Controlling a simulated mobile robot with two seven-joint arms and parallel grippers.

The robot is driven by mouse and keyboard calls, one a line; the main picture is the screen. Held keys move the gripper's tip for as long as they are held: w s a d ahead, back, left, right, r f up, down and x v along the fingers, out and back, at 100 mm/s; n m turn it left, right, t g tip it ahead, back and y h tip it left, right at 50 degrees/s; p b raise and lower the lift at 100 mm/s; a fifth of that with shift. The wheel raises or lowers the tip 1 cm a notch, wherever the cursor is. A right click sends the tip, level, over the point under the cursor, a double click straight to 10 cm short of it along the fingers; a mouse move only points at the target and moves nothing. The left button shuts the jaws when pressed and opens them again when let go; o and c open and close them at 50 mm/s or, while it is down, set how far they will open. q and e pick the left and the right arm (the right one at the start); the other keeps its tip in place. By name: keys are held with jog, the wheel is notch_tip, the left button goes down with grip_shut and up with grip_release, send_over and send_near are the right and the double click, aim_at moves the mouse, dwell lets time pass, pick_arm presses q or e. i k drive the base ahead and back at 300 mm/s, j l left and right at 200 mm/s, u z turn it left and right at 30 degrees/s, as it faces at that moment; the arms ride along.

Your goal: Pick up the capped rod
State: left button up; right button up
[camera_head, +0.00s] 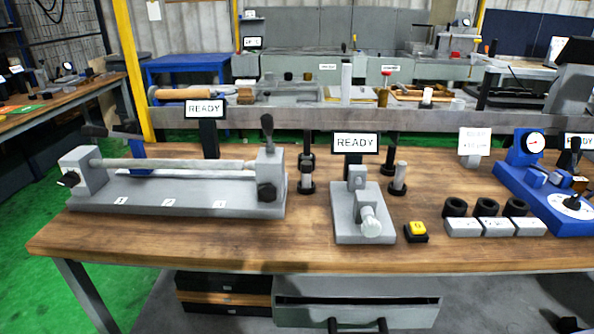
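Two short upright rods stand on the wooden bench, either side of a grey fixture. The left rod (306,173) is mostly dark, with black rings and a dark top, and stands on a black round base. The right rod (399,177) has a light grey body, a dark upper end and a black round base. I cannot tell for certain which is the capped rod. Both stand free, and nothing holds them. Neither of my grippers is in view.
The grey fixture (358,222) with a READY sign (355,143) stands between the rods. A long grey grinder (180,194) holds a horizontal bar at left. A yellow button (416,229), grey blocks (497,227) with black rings and a blue gauge (545,185) are at right. The front bench strip is clear.

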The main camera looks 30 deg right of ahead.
aim_at(306, 166)
jog(key=i+j+z, duration=0.15)
jog(key=i, duration=0.25)
jog(key=i+j+z, duration=0.2)
jog(key=i, duration=0.2)
jog(key=j+z, duration=0.1)
jog(key=z, duration=1.15)
